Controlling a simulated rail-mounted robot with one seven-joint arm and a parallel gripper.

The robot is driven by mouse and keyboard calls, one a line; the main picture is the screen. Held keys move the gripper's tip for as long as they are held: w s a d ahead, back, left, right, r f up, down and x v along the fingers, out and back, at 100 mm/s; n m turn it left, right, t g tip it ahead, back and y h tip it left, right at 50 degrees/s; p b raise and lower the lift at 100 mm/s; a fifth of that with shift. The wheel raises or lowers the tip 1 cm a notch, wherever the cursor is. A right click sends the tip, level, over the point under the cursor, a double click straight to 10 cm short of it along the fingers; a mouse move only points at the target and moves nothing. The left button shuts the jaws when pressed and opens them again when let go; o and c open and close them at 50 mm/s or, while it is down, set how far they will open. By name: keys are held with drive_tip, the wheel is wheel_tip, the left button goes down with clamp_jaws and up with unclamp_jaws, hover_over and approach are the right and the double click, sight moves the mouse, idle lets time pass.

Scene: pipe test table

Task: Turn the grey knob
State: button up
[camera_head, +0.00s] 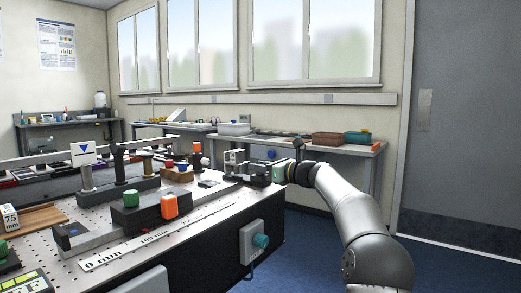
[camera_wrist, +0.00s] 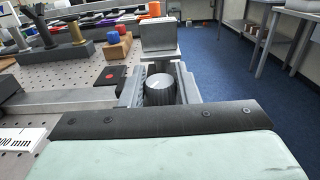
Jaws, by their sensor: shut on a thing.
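The grey knob (camera_wrist: 159,91) is a short, ribbed cylinder with a pale top mark, seen in the wrist view at the middle. My gripper (camera_wrist: 160,88) has one finger on each side of the knob and is shut on it. In the head view my gripper (camera_head: 284,172) is at the right end of the pegboard table, against the grey fixture there. The knob itself is hidden by the gripper in that view. A grey block (camera_wrist: 158,36) stands just beyond the knob.
The perforated table (camera_head: 60,246) holds a black box with a green button (camera_head: 131,200) and an orange block (camera_head: 169,206). A long ruler (camera_head: 160,238) lies along its front. A box with a teal knob (camera_head: 261,241) is on the table's side. Blue floor is clear to the right.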

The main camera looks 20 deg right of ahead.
drive_tip(key=n+g+y+p, duration=0.1)
drive_tip(key=g+y+p, duration=0.1)
drive_tip(key=p, duration=0.5)
drive_tip(key=r+n+g+y+p, duration=0.1)
drive_tip(key=n+y+p, duration=0.1)
drive_tip(key=p, duration=0.5)
drive_tip(key=shift+w+r+n+g+y, duration=0.1)
drive_tip(key=shift+r+n+g+y, duration=0.1)
drive_tip(key=shift+n+g+y, duration=0.15)
drive_tip(key=n+g+y+p, duration=0.2)
drive_tip(key=n+g+p, duration=0.1)
drive_tip(key=p, duration=1)
drive_tip(key=shift+w+g+y, duration=0.1)
drive_tip(key=shift+g+y, duration=0.15)
drive_tip(key=shift+g, duration=0.3)
drive_tip(key=shift+f+n+g+p, duration=0.3)
drive_tip(key=shift+n+g+p, duration=0.1)
drive_tip(key=shift+p, duration=0.8)
drive_tip(key=shift+f, duration=0.25)
drive_tip(key=o, duration=0.9)
drive_tip(key=shift+o, duration=0.2)
drive_tip(key=shift+f, duration=0.1)
drive_tip(key=shift+s, duration=0.2)
